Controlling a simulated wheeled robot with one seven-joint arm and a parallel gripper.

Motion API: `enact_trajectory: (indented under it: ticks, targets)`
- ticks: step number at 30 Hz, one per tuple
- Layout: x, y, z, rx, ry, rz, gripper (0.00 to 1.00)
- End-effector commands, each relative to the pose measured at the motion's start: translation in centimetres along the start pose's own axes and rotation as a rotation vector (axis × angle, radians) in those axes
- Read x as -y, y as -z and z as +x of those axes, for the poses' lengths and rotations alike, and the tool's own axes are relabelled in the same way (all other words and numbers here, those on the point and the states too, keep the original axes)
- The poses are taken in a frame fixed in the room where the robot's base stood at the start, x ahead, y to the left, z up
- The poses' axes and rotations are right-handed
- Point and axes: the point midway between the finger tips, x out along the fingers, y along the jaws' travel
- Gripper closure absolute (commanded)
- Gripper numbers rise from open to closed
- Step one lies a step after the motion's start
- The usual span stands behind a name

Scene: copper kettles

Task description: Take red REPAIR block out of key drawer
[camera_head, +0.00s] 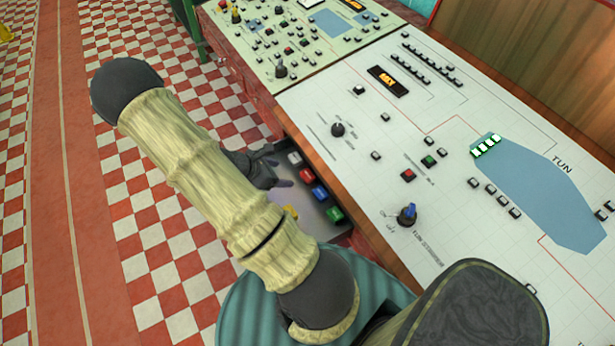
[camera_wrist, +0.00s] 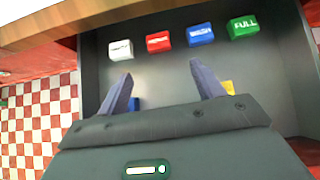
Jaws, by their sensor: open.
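The key drawer (camera_head: 340,229) is pulled out under the front edge of the control desk. A red block (camera_wrist: 158,41) lies in it between a white block (camera_wrist: 120,50) and a blue WASH block (camera_wrist: 200,35); its label is too blurred to read. In the head view the red block (camera_head: 307,175) lies in the same row. My gripper (camera_wrist: 160,72) is open and empty over the drawer. Its fingertips point toward the row, with the red block ahead of the gap between them and apart from both. The gripper (camera_head: 279,166) is partly hidden by my arm in the head view.
A green FULL block (camera_wrist: 243,26) ends the row. A yellow block (camera_wrist: 228,87) and another blue piece (camera_wrist: 134,104) are partly hidden by my fingers. The desk edge (camera_wrist: 110,22) lies just beyond the row. The desktop (camera_head: 330,95) carries knobs and buttons.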

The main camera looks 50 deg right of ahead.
Motion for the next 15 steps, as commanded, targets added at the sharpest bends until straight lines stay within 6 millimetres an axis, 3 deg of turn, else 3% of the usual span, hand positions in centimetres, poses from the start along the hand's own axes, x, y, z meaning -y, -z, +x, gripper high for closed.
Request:
enact_trajectory:
  ticks: [3, 9, 15]
  targets:
    - [0.1, 0.1, 2.4, 0.001, 0.004, -0.001, 0.33]
    - [0.0, 0.1, 5.3, -0.001, 0.002, 0.000, 0.33]
    - [0.0, 0.0, 5.8, -0.001, 0.000, 0.001, 0.33]
